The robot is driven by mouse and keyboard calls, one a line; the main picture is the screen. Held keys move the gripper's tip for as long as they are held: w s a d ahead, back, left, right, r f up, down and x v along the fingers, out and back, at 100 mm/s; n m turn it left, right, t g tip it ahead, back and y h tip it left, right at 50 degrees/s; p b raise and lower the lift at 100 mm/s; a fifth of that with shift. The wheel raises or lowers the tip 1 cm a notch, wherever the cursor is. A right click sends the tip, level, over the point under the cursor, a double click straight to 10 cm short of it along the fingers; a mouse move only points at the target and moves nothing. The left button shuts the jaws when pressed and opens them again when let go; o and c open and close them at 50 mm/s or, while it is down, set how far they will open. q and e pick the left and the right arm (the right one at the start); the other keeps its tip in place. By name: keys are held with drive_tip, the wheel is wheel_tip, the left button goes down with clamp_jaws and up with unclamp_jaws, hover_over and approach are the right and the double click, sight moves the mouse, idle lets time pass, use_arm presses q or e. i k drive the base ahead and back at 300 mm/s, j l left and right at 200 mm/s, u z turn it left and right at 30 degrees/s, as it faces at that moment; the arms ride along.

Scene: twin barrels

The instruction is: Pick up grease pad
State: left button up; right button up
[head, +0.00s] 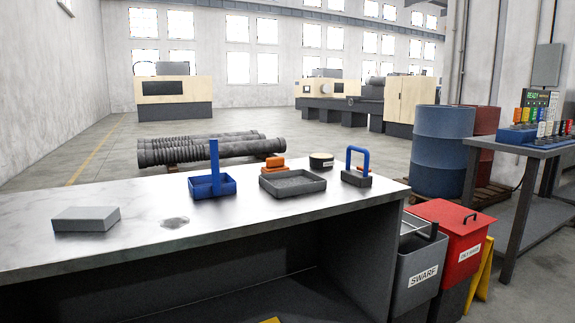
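No object here is readably labelled as the grease pad. A flat grey block (86,219) lies on the left of the metal-topped workbench (130,192). A round dark tin (321,161) with a pale top and a small unreadable label stands at the back right of the bench. I cannot tell which of these is the pad. Neither of my grippers shows in the head view.
On the bench are a blue tray with an upright post (212,186), a grey tray (293,183), orange blocks (274,162) and a blue-handled block (356,178). A grey SWARF bin (417,262) and red bin (459,244) stand right. Blue barrel (440,150) is behind.

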sight(272, 164)
drive_tip(key=i+l, duration=0.95)
drive_tip(key=i, duration=0.05)
